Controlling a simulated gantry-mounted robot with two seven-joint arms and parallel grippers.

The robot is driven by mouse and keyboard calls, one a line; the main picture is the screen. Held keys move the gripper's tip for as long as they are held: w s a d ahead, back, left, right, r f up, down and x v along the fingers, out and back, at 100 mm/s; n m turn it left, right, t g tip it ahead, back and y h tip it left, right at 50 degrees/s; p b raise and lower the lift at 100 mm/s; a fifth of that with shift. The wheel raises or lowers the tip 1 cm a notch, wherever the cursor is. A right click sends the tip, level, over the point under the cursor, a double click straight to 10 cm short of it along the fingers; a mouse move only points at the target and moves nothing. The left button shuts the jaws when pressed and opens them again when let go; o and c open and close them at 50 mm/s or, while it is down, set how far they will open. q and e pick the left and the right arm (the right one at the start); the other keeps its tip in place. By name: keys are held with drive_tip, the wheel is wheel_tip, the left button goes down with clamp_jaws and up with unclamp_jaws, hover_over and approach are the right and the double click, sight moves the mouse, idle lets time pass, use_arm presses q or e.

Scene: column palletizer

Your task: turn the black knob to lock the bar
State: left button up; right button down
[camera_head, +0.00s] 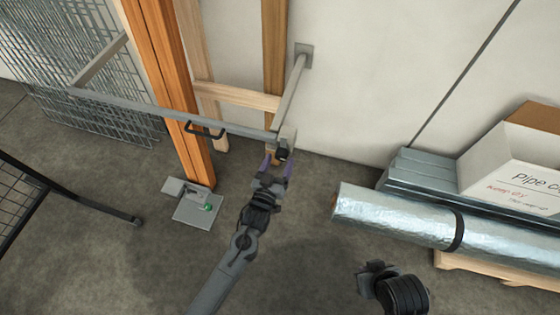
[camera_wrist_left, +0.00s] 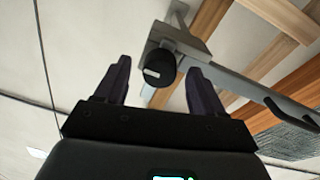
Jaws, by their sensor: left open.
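The grey bar (camera_head: 150,111) runs across the upper left to a metal end bracket (camera_head: 287,136) near the wall. The black knob (camera_head: 284,153) sits at this bracket; in the left wrist view the knob (camera_wrist_left: 160,67) is round, with a pale mark on its face. My left gripper (camera_head: 278,163) is open and empty, its fingers pointing at the knob. In the left wrist view the knob shows between its two fingertips, with gaps on both sides; I cannot tell if they reach around it. My right gripper (camera_head: 372,268) is low at the right, away from the bar; its jaws are unclear.
A black handle (camera_head: 205,130) is on the bar. An orange post (camera_head: 170,80) stands on a foot plate (camera_head: 197,209) behind it. A foil-wrapped roll (camera_head: 395,215) and a white box (camera_head: 510,165) lie at the right. A mesh panel (camera_head: 60,50) is upper left. The floor between is clear.

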use_arm(q)
drive_tip(key=shift+x, duration=0.8)
clamp_jaws()
